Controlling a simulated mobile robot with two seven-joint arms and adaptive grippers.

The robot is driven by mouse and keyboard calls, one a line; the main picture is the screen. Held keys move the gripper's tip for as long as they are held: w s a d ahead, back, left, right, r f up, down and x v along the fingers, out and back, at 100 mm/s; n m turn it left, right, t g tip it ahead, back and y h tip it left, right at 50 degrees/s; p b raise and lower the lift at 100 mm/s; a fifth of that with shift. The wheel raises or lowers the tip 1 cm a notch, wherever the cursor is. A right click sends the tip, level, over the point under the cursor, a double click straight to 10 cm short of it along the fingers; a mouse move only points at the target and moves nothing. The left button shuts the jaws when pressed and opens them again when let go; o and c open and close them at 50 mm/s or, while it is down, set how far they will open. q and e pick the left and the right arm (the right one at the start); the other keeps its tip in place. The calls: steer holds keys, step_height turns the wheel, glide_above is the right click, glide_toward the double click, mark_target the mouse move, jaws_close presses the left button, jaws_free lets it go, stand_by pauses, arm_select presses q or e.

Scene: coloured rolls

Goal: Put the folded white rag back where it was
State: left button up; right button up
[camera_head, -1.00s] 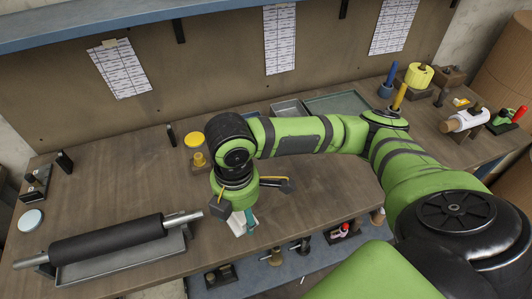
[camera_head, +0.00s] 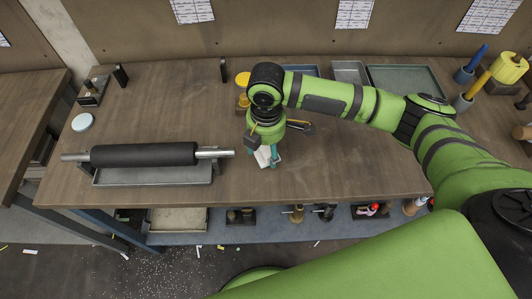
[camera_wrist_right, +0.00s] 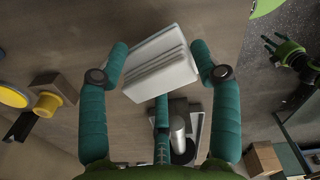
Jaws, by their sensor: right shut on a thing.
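The folded white rag (camera_head: 264,156) is held in my right gripper (camera_head: 268,158), low over the front part of the wooden bench. In the right wrist view the rag (camera_wrist_right: 160,65) is a layered white block, tilted, between the teal fingers of the gripper (camera_wrist_right: 160,72). I cannot tell whether its underside touches the bench. The black roller (camera_head: 145,154) lies across a grey tray (camera_head: 150,177) to the left of the gripper.
A yellow-topped piece (camera_head: 243,79) stands just behind the gripper. Grey trays (camera_head: 350,72) and a green tray (camera_head: 405,80) lie at the back. A pale round lid (camera_head: 82,122) is at the left. The bench (camera_head: 340,165) right of the rag is clear. A lower shelf (camera_head: 275,238) holds several small tools.

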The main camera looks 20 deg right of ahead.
mark_target(266, 156)
step_height(266, 156, down, 4)
steer(key=shift+r+p, duration=0.1)
steer(key=shift+p, duration=0.4)
steer(key=shift+f, duration=0.2)
steer(key=shift+f, duration=0.15)
steer(key=o, duration=1)
step_height(266, 156, up, 12)
steer(key=shift+r+b, duration=0.2)
steer(key=shift+b, duration=0.85)
